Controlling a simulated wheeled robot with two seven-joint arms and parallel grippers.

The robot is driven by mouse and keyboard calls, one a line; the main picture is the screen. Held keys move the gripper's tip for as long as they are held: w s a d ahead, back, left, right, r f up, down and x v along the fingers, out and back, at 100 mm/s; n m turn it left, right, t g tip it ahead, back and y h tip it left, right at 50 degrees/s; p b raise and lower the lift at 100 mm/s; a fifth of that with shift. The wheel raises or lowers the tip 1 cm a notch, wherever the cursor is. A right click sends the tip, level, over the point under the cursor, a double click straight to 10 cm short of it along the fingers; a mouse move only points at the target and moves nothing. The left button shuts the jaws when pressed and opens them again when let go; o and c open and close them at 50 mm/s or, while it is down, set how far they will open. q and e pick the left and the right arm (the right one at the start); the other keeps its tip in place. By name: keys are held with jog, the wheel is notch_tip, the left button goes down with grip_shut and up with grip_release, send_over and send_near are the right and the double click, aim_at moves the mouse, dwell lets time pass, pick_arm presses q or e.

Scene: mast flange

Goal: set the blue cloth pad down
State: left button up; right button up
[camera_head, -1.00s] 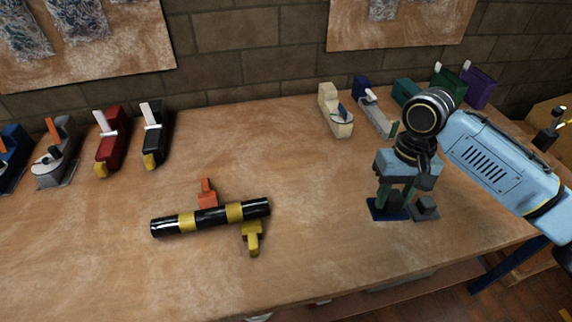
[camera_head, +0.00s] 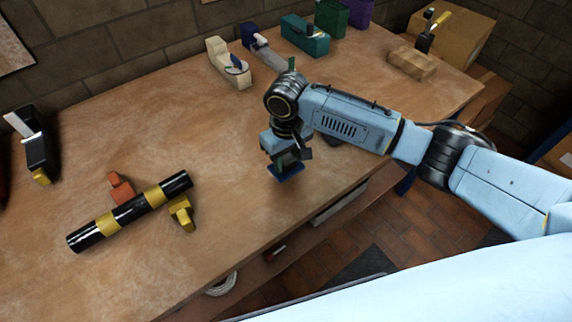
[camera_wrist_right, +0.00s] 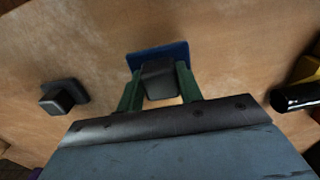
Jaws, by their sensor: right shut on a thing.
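The blue cloth pad (camera_head: 286,173) is a thin blue square with a dark block as its grip, near the front edge of the workbench. My right gripper (camera_head: 290,160) points down and is shut on that dark block. In the right wrist view the green fingers stand on both sides of the block (camera_wrist_right: 158,80), with the blue pad (camera_wrist_right: 158,52) beyond it. The pad is at or just over the wood; I cannot tell whether it touches. My left gripper is not in view.
A dark grey pad with a block (camera_wrist_right: 62,97) lies apart on the bench. A black and yellow mast (camera_head: 130,212) lies left, with orange (camera_head: 120,187) and yellow (camera_head: 182,213) clamps. Bare wood (camera_head: 215,150) lies between mast and gripper.

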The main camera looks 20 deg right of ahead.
aim_at(287, 166)
jog(key=shift+f, duration=1.4)
jog(key=shift+f, duration=0.1)
jog(key=o, duration=0.9)
jog(key=shift+f, duration=0.1)
notch_tip(287, 166, up, 12)
jog(key=shift+r+p, duration=0.2)
jog(key=shift+p, duration=0.65)
